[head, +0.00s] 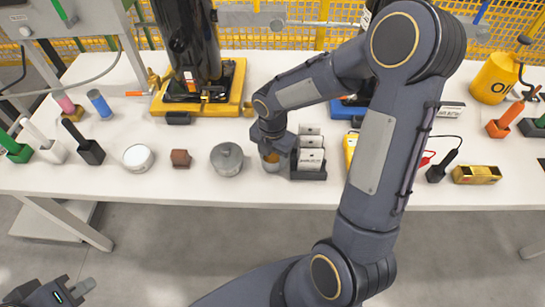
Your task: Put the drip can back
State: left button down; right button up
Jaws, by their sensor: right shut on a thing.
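My right gripper (271,153) points down at the front middle of the white table and is shut on a small grey can with an orange-brown band (271,165), which I take to be the drip can. The gripper hides the can's top. The can is at or just above the table top; I cannot tell if it touches.
A yellow tray (235,90) holds a black compressor (190,40) behind. A yellow oil can (494,78) is back right. My right arm covers the table's right middle.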

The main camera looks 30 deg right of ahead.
jog(key=shift+f, duration=0.35)
jog(key=shift+f, duration=0.15)
jog(key=o, duration=1)
jog(key=shift+o, duration=0.2)
jog(key=shift+r, duration=0.3)
notch_tip(320, 180, up, 11)
jog(key=p, duration=0.2)
jog(key=s+a+r+m+t+y, duration=0.2)
jog(key=s+m, duration=0.6)
jog(key=m, duration=0.4)
jog(key=s+a+r+m+t+y, duration=0.1)
jog(key=s+a+r+m+t, duration=0.1)
jog(key=s+m, duration=0.7)
notch_tip(320, 180, up, 2)
jog(key=m+t, duration=0.1)
jog(key=m, duration=0.3)
jog(key=shift+r+t+y, duration=0.15)
jog(key=shift+t+y, duration=0.15)
jog(key=shift+y, duration=0.1)
